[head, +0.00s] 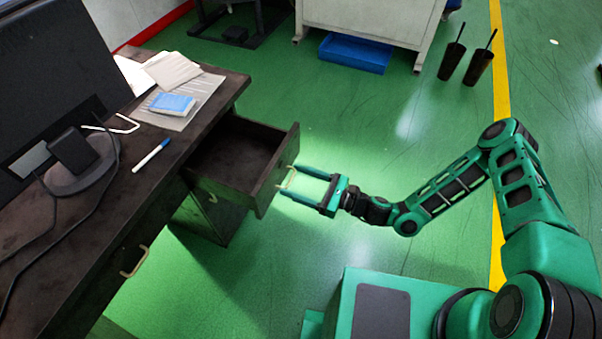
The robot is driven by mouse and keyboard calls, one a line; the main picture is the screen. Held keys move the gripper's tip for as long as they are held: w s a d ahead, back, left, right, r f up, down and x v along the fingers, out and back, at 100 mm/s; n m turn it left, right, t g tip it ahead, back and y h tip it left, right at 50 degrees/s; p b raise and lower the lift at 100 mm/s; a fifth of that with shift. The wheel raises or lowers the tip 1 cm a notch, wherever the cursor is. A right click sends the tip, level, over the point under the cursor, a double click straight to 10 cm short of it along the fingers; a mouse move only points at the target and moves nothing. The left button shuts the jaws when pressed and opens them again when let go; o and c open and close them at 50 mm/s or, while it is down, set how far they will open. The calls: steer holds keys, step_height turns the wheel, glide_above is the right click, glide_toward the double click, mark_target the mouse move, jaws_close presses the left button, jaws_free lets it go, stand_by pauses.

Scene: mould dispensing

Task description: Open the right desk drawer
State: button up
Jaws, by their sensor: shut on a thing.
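The desk (205,115) is dark brown and stands at the left of the head view. Its right drawer (238,160) is pulled well out from under the desktop, and the part of its inside that shows looks empty. A pale bow handle (288,178) is on the drawer's front. My gripper (292,180) is at that handle, reaching it from the right, with its fingers shut on it. The exact contact of the fingertips is small in this view. Another drawer handle (134,262) shows nearer on the desk front, with its drawer shut.
On the desktop are a monitor (50,80), a marker (151,156), papers (172,70) and a blue notepad (172,103). A blue bin (355,53) and two dark containers (465,62) stand on the floor behind. The green floor (390,130) around the arm is clear.

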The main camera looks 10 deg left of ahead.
steer(key=shift+s+d, duration=0.1)
steer(key=shift+d, duration=0.15)
steer(key=o, duration=1.1)
steer(key=d, duration=0.3)
steer(key=s+d, duration=0.1)
steer(key=d, duration=0.6)
steer(key=shift+s+d, duration=0.3)
steer(key=shift+s, duration=0.1)
